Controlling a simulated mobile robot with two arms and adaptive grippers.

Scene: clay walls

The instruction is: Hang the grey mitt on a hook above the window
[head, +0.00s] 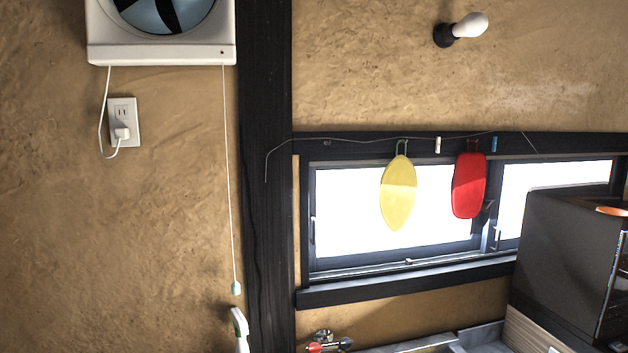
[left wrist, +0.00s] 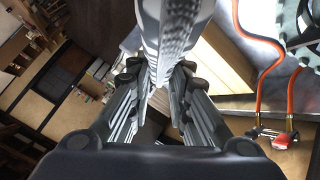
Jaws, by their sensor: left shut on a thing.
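My left gripper (left wrist: 158,80) shows only in the left wrist view. Its fingers are shut on a pale grey thing with a ribbed patch, which I take to be the grey mitt (left wrist: 176,32). It reaches from between the fingertips to the top edge of the view, where it is cut off. In the head view, the window (head: 345,220) has a dark top beam (head: 360,147) with small hooks. A yellow mitt (head: 398,195) and a red mitt (head: 468,187) hang from it. My right gripper is in neither view.
A dark box-shaped appliance (head: 565,260) stands before the window's right part. A fan (head: 160,50) with a cord is on the left wall. A lamp (head: 465,28) sits above the window. A tap (head: 325,342) is below. A small white thing (head: 240,325) is unclear.

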